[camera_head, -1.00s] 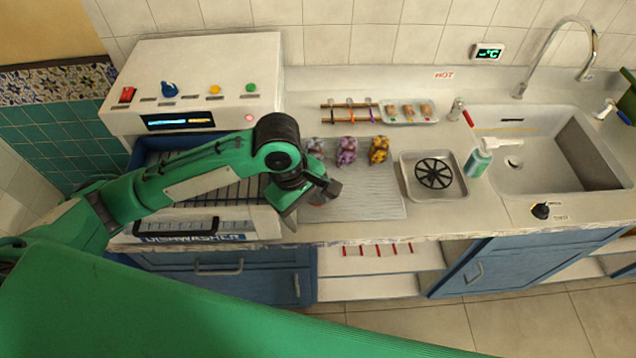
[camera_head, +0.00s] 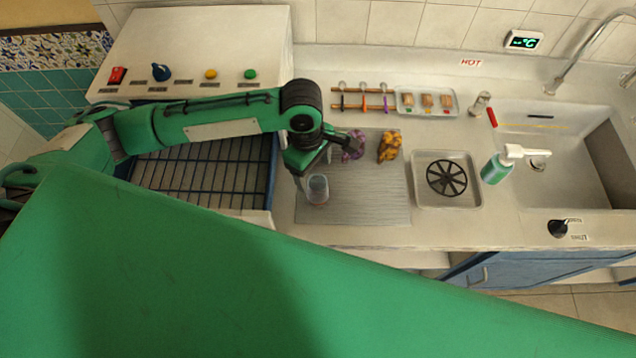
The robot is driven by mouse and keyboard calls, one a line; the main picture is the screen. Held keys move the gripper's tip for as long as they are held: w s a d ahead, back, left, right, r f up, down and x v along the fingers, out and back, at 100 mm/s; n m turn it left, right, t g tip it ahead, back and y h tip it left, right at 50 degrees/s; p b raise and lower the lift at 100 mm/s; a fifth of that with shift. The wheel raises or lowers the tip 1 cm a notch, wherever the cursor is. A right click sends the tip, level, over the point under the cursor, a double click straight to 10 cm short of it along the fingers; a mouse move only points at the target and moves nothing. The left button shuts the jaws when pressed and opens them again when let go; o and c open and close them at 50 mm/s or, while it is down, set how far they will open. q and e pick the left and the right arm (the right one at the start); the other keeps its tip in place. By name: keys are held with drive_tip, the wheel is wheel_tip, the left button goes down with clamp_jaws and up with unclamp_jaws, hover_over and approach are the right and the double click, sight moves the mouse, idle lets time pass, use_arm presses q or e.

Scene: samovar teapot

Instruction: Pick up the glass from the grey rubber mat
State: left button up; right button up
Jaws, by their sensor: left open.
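The glass (camera_head: 317,190), small and clear, stands near the left edge of the grey rubber mat (camera_head: 375,205), a ribbed sheet on the counter. My left gripper (camera_head: 324,160) is open above the mat, just behind the glass in the picture. One finger hangs close to the glass's upper left and the other points right, toward a purple patterned object. The glass appears to be outside the jaws; whether a finger touches it I cannot tell. My right gripper is not in view.
A purple patterned object (camera_head: 354,145) and a yellow-brown one (camera_head: 389,146) stand at the mat's back. A metal tray with a black round grate (camera_head: 447,178), a soap bottle (camera_head: 497,167) and the sink are to the right. The dishwasher rack (camera_head: 205,175) is at the left.

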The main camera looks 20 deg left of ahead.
sight(317, 181)
use_arm(q)
drive_tip(key=shift+d+f, duration=0.1)
drive_tip(key=shift+f, duration=0.6)
drive_tip(key=shift+w+f, duration=0.1)
drive_tip(key=shift+f, duration=0.25)
wheel_tip(317, 181, down, 2)
drive_tip(key=shift+d+f+p, duration=0.1)
drive_tip(key=shift+d+p, duration=0.05)
drive_tip(key=shift+p, duration=0.55)
wheel_tip(317, 181, down, 2)
drive_tip(key=shift+d+f, duration=0.15)
drive_tip(key=shift+f, duration=0.1)
drive_tip(key=shift+f+p, duration=0.3)
drive_tip(key=shift+f, duration=0.1)
drive_tip(key=shift+c, duration=0.2)
drive_tip(key=c, duration=1)
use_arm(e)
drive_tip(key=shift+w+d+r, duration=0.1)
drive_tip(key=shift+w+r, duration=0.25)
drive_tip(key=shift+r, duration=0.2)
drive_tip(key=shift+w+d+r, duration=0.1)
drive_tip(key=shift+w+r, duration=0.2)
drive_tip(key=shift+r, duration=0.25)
